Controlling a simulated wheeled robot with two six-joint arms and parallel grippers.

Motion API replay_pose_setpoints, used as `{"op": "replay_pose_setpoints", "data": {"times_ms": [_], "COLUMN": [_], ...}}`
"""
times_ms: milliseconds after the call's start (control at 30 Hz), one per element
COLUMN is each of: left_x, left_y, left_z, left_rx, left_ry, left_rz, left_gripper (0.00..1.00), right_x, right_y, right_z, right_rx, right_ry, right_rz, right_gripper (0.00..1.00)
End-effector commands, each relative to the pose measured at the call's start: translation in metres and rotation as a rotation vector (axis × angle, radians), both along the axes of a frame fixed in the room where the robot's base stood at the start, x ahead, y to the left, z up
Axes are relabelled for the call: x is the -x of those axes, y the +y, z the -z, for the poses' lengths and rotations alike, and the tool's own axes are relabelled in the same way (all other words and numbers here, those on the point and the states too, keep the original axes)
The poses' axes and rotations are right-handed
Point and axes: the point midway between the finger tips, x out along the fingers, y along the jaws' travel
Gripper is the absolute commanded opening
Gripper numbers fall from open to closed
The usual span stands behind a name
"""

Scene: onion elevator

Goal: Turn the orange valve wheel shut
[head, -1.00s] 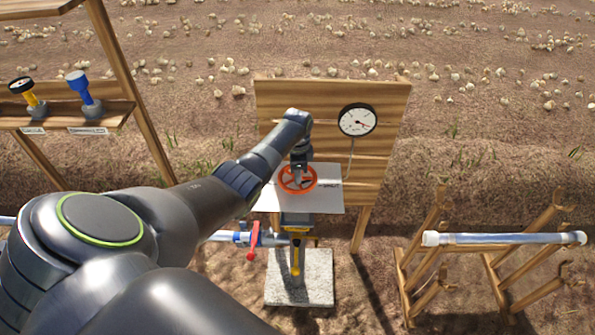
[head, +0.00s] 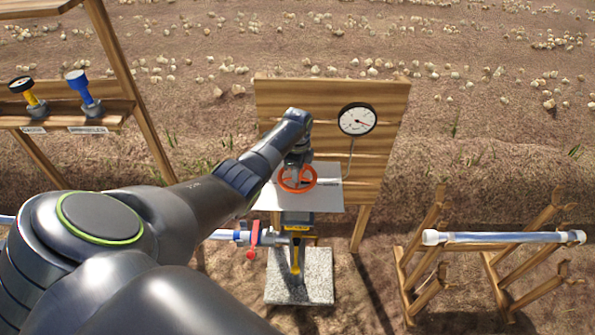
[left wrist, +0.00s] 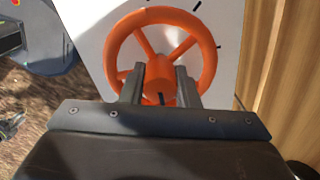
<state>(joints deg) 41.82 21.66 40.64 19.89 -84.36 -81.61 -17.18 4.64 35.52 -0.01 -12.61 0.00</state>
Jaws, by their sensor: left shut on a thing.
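The orange valve wheel (head: 297,179) stands in front of a white plate (head: 328,193) on the wooden panel. My left arm reaches over to it, and my left gripper (head: 297,166) is at the wheel in the head view. In the left wrist view the orange wheel (left wrist: 160,60) fills the upper middle. The two dark fingers of my left gripper (left wrist: 160,86) lie on either side of its orange hub, shut on it. Dark tick marks show on the white plate around the wheel. My right gripper is not in view.
A round gauge (head: 357,119) is on the wooden panel (head: 380,160). A red-handled valve (head: 255,236) is on the pipe at lower left. A clear tube (head: 503,237) lies on a wooden rack at right. A shelf (head: 60,117) at left holds two tools.

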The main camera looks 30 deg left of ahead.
Motion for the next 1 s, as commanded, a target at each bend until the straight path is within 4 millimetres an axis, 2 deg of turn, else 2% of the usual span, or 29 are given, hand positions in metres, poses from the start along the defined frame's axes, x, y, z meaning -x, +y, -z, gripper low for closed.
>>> {"op": "replay_pose_setpoints", "data": {"times_ms": [167, 200, 367, 733, 867, 1000], "left_x": [-0.002, -0.002, -0.001, -0.001, -0.001, -0.001], "left_y": [0.001, 0.001, 0.001, 0.001, 0.001, 0.001], "left_z": [-0.003, -0.003, -0.002, -0.005, -0.017, -0.039], "left_rx": [-0.003, -0.003, -0.002, -0.002, -0.002, -0.002], "left_ry": [-0.006, -0.006, -0.004, -0.002, -0.004, -0.006], "left_rz": [0.002, 0.002, 0.001, 0.0, -0.001, 0.0], "left_gripper": [0.05, 0.31, 0.5, 0.5, 0.5, 0.5], "right_x": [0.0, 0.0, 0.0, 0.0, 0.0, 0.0], "right_y": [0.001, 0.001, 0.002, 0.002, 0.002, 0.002], "right_z": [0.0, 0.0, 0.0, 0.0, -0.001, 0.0], "right_rx": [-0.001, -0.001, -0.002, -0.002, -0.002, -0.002], "right_ry": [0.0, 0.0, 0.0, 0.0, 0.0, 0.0], "right_rz": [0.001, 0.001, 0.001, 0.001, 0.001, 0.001], "right_gripper": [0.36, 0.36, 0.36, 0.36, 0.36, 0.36]}}
